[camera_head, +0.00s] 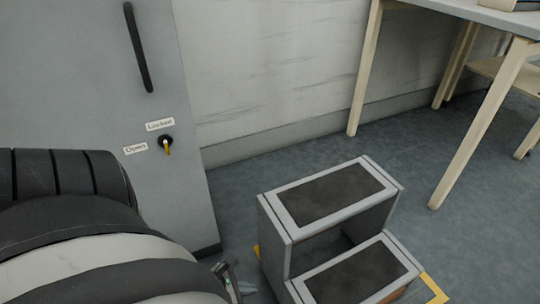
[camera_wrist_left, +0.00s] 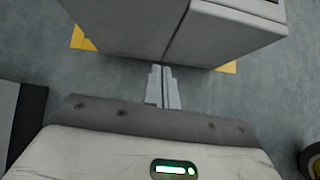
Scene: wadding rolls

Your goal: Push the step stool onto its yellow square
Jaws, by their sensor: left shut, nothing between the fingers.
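The grey step stool (camera_head: 278,218) with two dark treads stands upright on the floor at the lower middle of the head view. Its side also shows at the top of the left wrist view (camera_wrist_left: 130,28). Parts of the yellow square (camera_head: 433,288) show at the stool's right and left; two yellow bits (camera_wrist_left: 80,40) also show in the wrist view. The stool hides most of the square. My left gripper (camera_wrist_left: 162,70) is shut and empty, low beside the stool, its tips close to the stool's side. I cannot tell whether they touch. My right gripper is not in view.
A grey cabinet (camera_head: 185,60) with a handle and a key lock stands at the left. A wooden-legged table (camera_head: 485,120) stands at the back right. A pale wall (camera_head: 270,65) runs behind. Floor between stool and table is clear.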

